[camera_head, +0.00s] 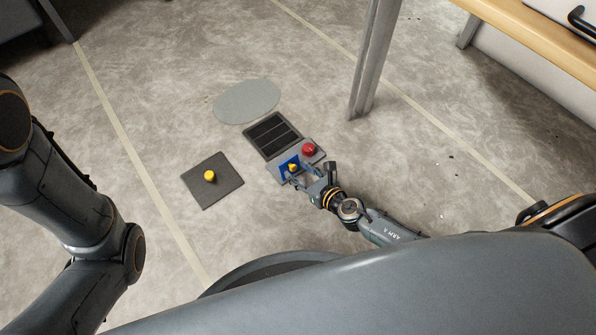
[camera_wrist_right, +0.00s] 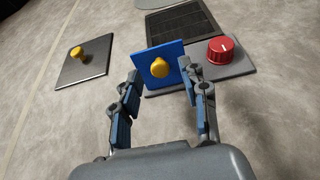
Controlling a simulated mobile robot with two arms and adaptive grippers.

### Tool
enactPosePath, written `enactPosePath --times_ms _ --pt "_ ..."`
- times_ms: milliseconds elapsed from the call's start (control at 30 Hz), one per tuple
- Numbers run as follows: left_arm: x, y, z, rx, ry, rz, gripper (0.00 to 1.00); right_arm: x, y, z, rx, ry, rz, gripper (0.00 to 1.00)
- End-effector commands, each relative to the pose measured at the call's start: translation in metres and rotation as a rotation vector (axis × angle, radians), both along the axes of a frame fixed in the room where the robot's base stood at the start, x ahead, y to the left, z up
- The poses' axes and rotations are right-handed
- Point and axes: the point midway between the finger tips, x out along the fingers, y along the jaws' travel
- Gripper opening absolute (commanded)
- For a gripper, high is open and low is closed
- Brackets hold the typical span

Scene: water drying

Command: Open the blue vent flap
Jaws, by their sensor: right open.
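The blue vent flap (camera_head: 286,171) is a small blue plate with a yellow knob (camera_head: 292,168) on it. It is on a grey panel (camera_head: 277,176) on the floor, beside a red dial (camera_head: 308,149). My right gripper (camera_head: 297,174) is open at the flap, near the yellow knob. In the right wrist view, the flap (camera_wrist_right: 158,50) and its knob (camera_wrist_right: 160,68) appear ahead, between the lines of the two open fingers (camera_wrist_right: 158,92). The fingers do not visibly hold the knob. My left arm is at the left edge, with its gripper outside the picture.
A black slatted panel (camera_head: 272,135) lies behind the grey panel. A dark square plate with a yellow knob (camera_head: 210,175) lies to the left. A pale round disc (camera_head: 246,102) lies behind. A table leg (camera_head: 373,65) stands at the back right. Bare floor surrounds these.

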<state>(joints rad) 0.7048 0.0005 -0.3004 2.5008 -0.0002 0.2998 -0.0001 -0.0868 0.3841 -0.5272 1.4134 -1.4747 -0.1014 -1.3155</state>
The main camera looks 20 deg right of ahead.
Motion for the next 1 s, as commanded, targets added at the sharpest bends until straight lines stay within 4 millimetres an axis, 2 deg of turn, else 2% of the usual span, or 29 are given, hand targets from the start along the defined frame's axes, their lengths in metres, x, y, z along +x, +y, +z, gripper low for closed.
enactPosePath --times_ms 133,400,433,467,633,867,1000 --pt "0.0 0.0 -0.003 0.0 0.0 0.0 0.51 0.008 0.003 -0.004 0.0 0.0 0.0 0.44" --pt "0.0 0.0 -0.003 0.001 0.002 -0.001 0.51 0.009 0.004 -0.004 0.0 0.0 0.001 0.44" --pt "0.001 0.0 -0.003 0.001 0.002 -0.001 0.51 0.009 0.004 -0.004 0.0 0.0 0.001 0.42" --pt "0.001 0.0 -0.003 0.0 0.002 -0.001 0.51 0.009 0.004 -0.004 0.0 0.0 0.001 0.36" --pt "0.001 0.0 -0.003 0.0 0.004 0.0 0.51 0.009 0.003 -0.004 0.001 0.0 0.001 0.02" --pt "0.001 0.0 -0.003 0.001 0.005 0.0 0.51 0.009 0.003 -0.004 0.001 0.0 0.001 0.0" --pt "0.002 0.0 -0.015 0.001 0.005 0.0 0.51 0.01 0.003 -0.009 0.005 -0.012 0.001 0.0"
